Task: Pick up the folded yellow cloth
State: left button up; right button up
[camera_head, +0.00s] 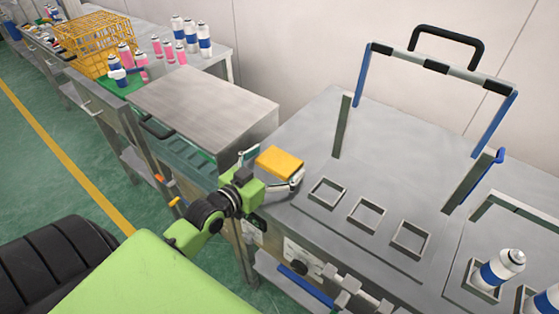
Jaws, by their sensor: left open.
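The folded yellow cloth (279,162) is a flat, thick rectangle lying at the left end of the metal worktable. My left gripper (270,168) reaches in from the left with its fingers apart. One finger is at the cloth's left side and the other is at its front right corner, so the cloth lies between them. I cannot tell whether the fingers touch it. My right gripper is not in view.
A steel box (205,105) stands just left of the cloth. A blue-and-black frame (430,68) rises from the worktable (390,180) at the back. Square holders (366,215) line the front. Aerosol cans (500,268) stand at right. A yellow wire basket (95,42) sits far left.

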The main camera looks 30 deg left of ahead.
pick_arm(q)
jog(key=shift+w+d, duration=0.1)
jog(key=shift+w, duration=0.4)
jog(key=c, duration=1.1)
jog(key=shift+r, duration=0.1)
